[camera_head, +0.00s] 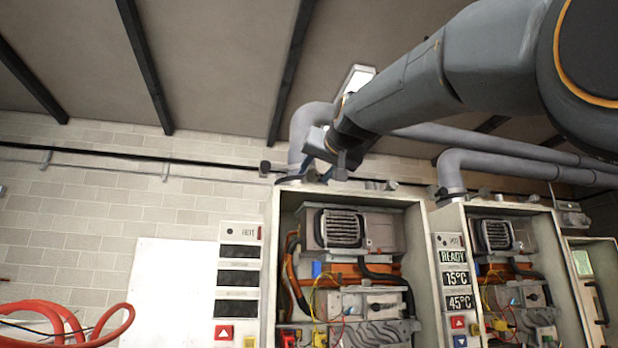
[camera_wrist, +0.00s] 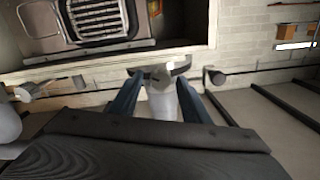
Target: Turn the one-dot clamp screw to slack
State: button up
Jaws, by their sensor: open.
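My gripper (camera_head: 319,172) is raised to the top of the left heater cabinet, in front of the grey flue pipe (camera_head: 304,124). No dot marks can be read, so I cannot tell which screw has one dot.
The open left cabinet (camera_head: 272,250) stands below my gripper. A second cabinet (camera_head: 436,225) to its right shows READY, 15°C and 45°C. A grey pipe (camera_head: 500,150) runs along the wall. A red hose (camera_head: 70,325) lies at lower left.

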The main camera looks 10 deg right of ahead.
jog(key=shift+c, duration=0.3)
jog(key=c, duration=1)
jog(key=shift+f+n, duration=0.1)
jog(key=shift+n, duration=0.2)
jog(key=n+b, duration=0.2)
jog(key=shift+w+n, duration=0.1)
jog(key=shift+n, duration=0.3)
jog(key=n+b, duration=0.2)
jog(key=n, duration=0.3)
jog(key=shift+a, duration=0.1)
jog(key=n, duration=0.6)
jog(key=shift+g+b, duration=0.3)
jog(key=shift+b, duration=0.1)
jog(key=n+h, duration=0.1)
jog(key=n, duration=0.5)
jog(key=shift+a, duration=0.1)
jog(key=shift+n, duration=0.3)
